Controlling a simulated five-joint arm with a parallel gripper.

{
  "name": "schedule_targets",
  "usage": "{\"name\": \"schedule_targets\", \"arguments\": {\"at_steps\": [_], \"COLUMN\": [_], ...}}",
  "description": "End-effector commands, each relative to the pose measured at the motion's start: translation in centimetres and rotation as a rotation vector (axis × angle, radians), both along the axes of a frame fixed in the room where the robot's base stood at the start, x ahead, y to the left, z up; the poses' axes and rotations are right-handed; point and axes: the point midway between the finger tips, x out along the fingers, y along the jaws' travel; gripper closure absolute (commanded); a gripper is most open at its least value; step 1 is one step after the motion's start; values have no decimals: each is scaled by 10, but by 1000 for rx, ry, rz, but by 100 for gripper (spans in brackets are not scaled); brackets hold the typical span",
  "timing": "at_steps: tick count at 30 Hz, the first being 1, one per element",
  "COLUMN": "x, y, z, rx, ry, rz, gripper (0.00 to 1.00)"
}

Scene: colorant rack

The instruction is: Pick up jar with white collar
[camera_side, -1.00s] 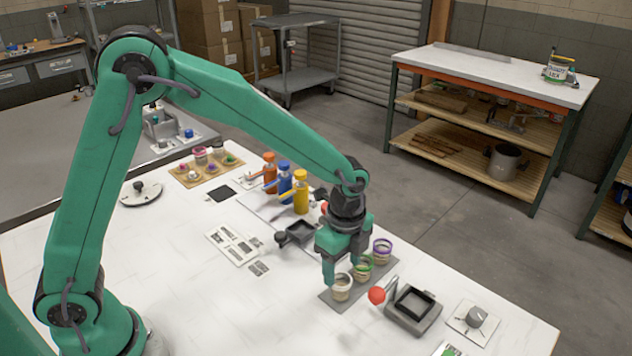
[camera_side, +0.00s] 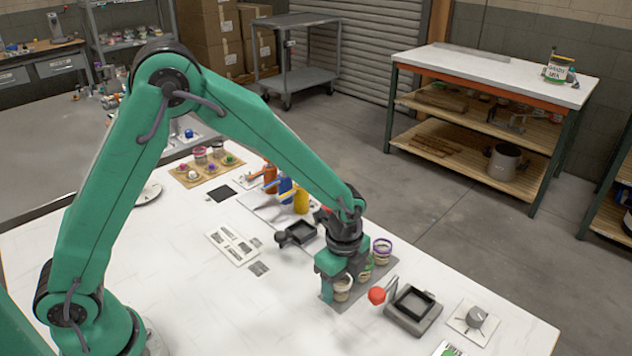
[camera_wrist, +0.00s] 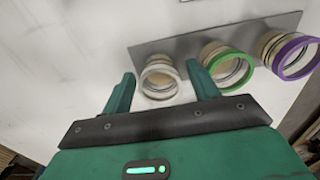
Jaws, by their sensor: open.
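The jar with the white collar (camera_side: 342,287) stands at the near left end of a grey plate (camera_side: 327,297), in a row with two other jars. In the wrist view the white-collared jar (camera_wrist: 159,78) is between the two green fingers, a little beyond their tips. My gripper (camera_wrist: 162,85) is open and empty. In the side view my gripper (camera_side: 335,290) is low over the plate, its fingers beside the white-collared jar and hiding part of it. I cannot tell whether a finger touches it.
A green-collared jar (camera_wrist: 231,67) stands close to the right finger, and a purple-collared jar (camera_wrist: 288,55) is farther along.

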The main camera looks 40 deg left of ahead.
Motion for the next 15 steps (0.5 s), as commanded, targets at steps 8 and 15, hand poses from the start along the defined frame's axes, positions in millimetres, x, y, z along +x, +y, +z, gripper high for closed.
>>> {"name": "schedule_targets", "arguments": {"at_steps": [8,15], "x": [0,0], "y": [0,0], "z": [0,0], "rx": [0,0], "ry": [0,0], "rz": [0,0], "gripper": [40,77]}}
